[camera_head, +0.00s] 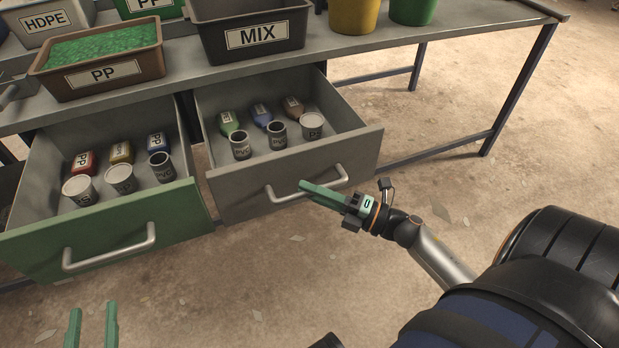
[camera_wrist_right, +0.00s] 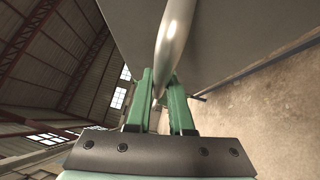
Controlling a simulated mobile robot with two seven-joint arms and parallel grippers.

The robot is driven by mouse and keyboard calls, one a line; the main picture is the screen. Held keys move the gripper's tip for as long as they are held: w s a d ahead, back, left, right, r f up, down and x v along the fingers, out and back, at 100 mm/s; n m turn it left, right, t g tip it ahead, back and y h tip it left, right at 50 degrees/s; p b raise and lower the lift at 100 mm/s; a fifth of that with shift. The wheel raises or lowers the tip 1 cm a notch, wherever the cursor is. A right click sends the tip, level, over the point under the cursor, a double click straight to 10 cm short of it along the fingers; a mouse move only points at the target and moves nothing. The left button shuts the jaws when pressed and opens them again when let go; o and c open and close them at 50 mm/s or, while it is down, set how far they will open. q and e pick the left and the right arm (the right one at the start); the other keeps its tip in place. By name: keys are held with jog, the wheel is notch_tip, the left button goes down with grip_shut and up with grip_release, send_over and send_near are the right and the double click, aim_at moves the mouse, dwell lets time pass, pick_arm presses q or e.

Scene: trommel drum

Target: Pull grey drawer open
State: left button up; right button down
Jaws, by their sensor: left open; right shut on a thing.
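The grey drawer (camera_head: 292,175) under the workbench stands open, with its bar handle (camera_head: 282,195) on the front. It holds several bottles and cups.
The green drawer (camera_head: 110,237) left of the grey one is also open, with several bottles and cups inside. The floor at the right is open, with scattered flakes.

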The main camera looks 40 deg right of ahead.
pick_arm(q)
jog(key=shift+f, duration=0.2)
pick_arm(e)
jog(key=shift+s, duration=0.1)
jog(key=c, duration=0.8)
grip_release()
pick_arm(q)
jog(key=shift+s+f+g, duration=0.25)
jog(key=shift+f+g, duration=0.35)
jog(key=shift+f, duration=0.5)
pick_arm(e)
jog(key=v, duration=1.2)
jog(key=shift+s, duration=0.2)
jog(key=shift+d, duration=0.1)
